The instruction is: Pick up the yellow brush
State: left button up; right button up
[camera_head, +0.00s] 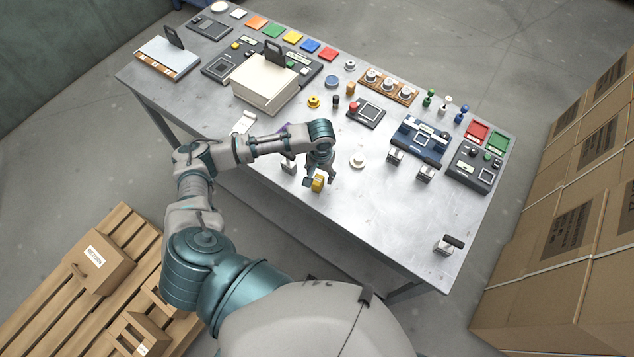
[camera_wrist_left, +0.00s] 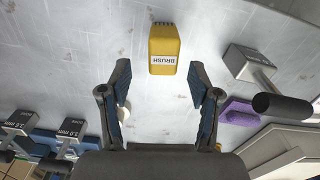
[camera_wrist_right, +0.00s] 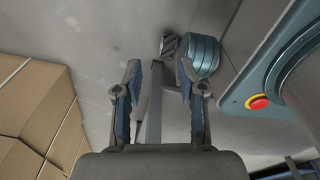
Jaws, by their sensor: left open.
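The yellow brush (camera_head: 318,183) is a small block on the metal table, near its front edge. In the left wrist view the brush (camera_wrist_left: 163,50) shows a white label reading BRUSH. My left gripper (camera_head: 320,172) is right above and beside the brush in the head view. In the left wrist view my left gripper (camera_wrist_left: 159,80) is open, with the brush just beyond its fingertips and nothing between the fingers. My right gripper (camera_wrist_right: 158,75) shows only in the right wrist view, with its fingers apart, away from the table top.
A stamp-like block (camera_wrist_left: 250,65) and a purple block (camera_wrist_left: 240,112) lie right of the brush in the left wrist view. A white round piece (camera_head: 357,160) stands nearby on the table (camera_head: 400,225). Cardboard boxes (camera_wrist_right: 40,120) stand at the right side. The front right table area is mostly clear.

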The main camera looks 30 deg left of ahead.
aim_at(318, 177)
pick_arm(q)
jog(key=shift+a+f, duration=0.1)
jog(key=shift+f, duration=0.3)
notch_tip(318, 177, down, 4)
jog(key=shift+s+f, duration=0.1)
jog(key=shift+f, duration=0.15)
jog(key=shift+a, duration=0.15)
grip_shut()
